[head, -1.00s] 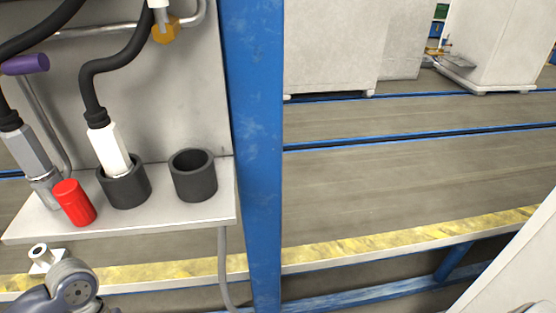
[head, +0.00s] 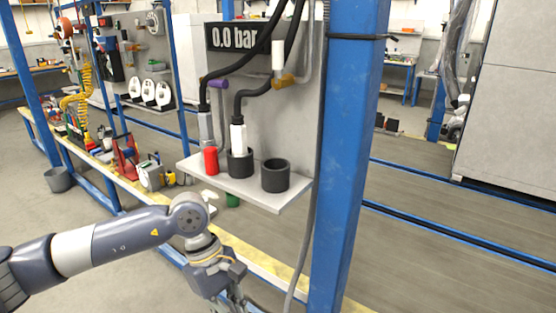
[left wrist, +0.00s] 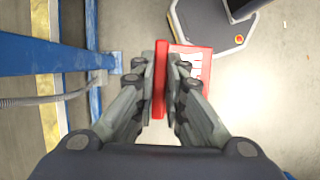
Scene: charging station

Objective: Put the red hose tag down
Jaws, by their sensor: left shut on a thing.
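My left gripper (left wrist: 162,62) is shut on the red hose tag (left wrist: 161,88) in the left wrist view. The tag stands edge-on between the two fingers. A red face with white markings shows just right of the fingers. In the head view my left gripper (head: 230,298) points down at the bottom edge, below and in front of the small shelf; the tag cannot be made out there. My right gripper is in neither view.
The shelf (head: 286,197) carries a red cylinder (head: 211,161), a hose with a white end in a black cup (head: 241,164), and an empty black cup (head: 275,176). A blue post (head: 346,170) stands to the right. A long bench with clutter runs left. Pale floor lies below the gripper.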

